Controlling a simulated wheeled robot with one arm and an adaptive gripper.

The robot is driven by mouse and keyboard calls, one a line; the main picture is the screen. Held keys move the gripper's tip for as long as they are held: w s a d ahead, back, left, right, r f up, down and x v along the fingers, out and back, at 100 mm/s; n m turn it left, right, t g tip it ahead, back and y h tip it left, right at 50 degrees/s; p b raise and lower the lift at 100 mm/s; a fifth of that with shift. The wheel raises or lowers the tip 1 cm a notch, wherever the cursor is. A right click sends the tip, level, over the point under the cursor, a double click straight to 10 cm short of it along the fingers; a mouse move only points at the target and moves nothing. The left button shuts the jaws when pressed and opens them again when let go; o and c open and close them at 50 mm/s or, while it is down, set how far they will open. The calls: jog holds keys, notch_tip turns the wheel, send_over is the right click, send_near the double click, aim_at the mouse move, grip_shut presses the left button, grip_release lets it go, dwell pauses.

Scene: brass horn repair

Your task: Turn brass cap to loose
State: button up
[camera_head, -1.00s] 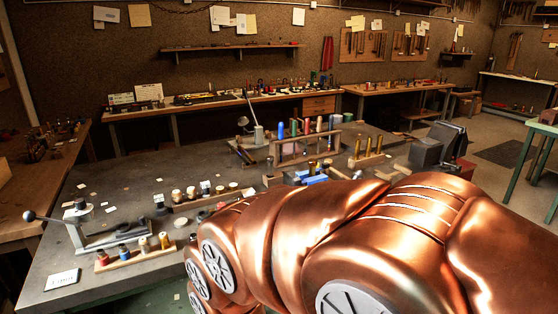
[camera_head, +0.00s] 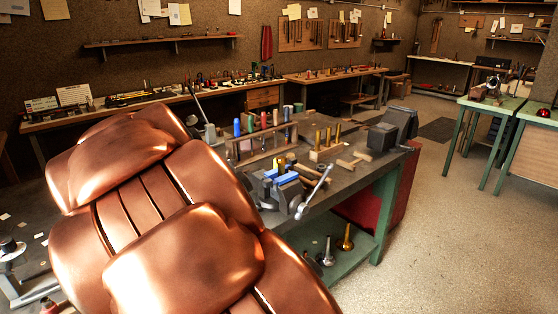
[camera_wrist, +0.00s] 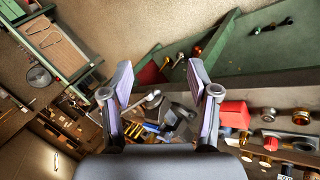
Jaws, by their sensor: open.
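My gripper (camera_wrist: 160,85) is open and empty in the wrist view, its two fingers spread wide with the bench behind and below them. In the head view my arm hides it.
The dark workbench (camera_head: 345,183) carries a vise with blue jaws (camera_head: 282,181) and a rack of coloured handles (camera_head: 262,137). A red block (camera_wrist: 234,113) lies right of my fingers. Brass and silver parts (camera_head: 347,238) stand on the green lower shelf. Floor (camera_head: 450,220) to the right is open.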

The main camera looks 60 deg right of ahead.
aim_at(281, 158)
jog(key=w+d+r+m+g+h+b, duration=0.1)
jog(key=w+d+r+m+g+h, duration=0.25)
jog(key=d, duration=0.55)
jog(key=w+d+r+m+g+h, duration=0.1)
jog(key=w+d+r+m+h, duration=0.2)
jog(key=w+d+m, duration=0.5)
jog(key=w+d+f+m+h, duration=0.2)
jog(key=w+d+f+h, duration=0.25)
jog(key=w+d, duration=0.6)
jog(key=shift+n+t+y, duration=0.25)
jog(key=shift+t+y, duration=0.05)
jog(key=shift+t, duration=0.05)
jog(key=shift+s+a+f+p+x, duration=0.1)
jog(key=shift+s+p+x, duration=0.2)
jog(key=shift+x, duration=1.25)
jog(key=shift+s+a+f+p+x, duration=0.15)
jog(key=shift+p+x, duration=0.25)
jog(key=shift+x, duration=1.15)
jog(key=shift+s+f+p+x, duration=0.1)
jog(key=shift+p+x, duration=0.25)
jog(key=shift+x, duration=1.2)
grip_shut()
